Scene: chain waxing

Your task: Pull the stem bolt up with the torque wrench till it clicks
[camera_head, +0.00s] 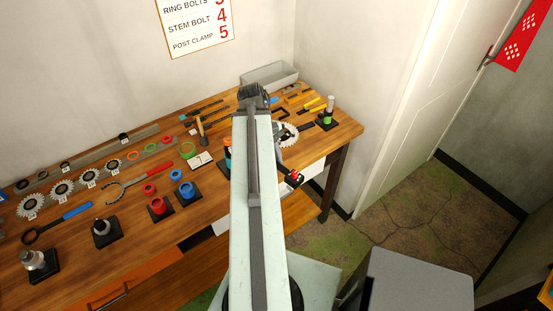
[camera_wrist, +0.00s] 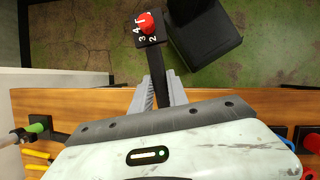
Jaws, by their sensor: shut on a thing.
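My gripper (camera_wrist: 159,92) is shut on the dark shaft of the torque wrench (camera_wrist: 157,68) in the wrist view. The wrench's black end has a red knob and white numbers, with 2, 3 and 4 readable. This end sticks out past the table edge, over the floor. The gripper itself is hidden behind my arm there. I cannot make out the stem bolt in either view, nor whether the wrench touches it.
The wooden bench (camera_head: 85,257) holds chainrings, rings, coloured cups and tools. A wall sign (camera_head: 197,25) lists stem bolt as 4. A grey tray (camera_head: 270,76) stands at the bench's back corner. A grey box (camera_head: 418,280) stands at the lower right. Floor (camera_head: 415,205) is free beside the door.

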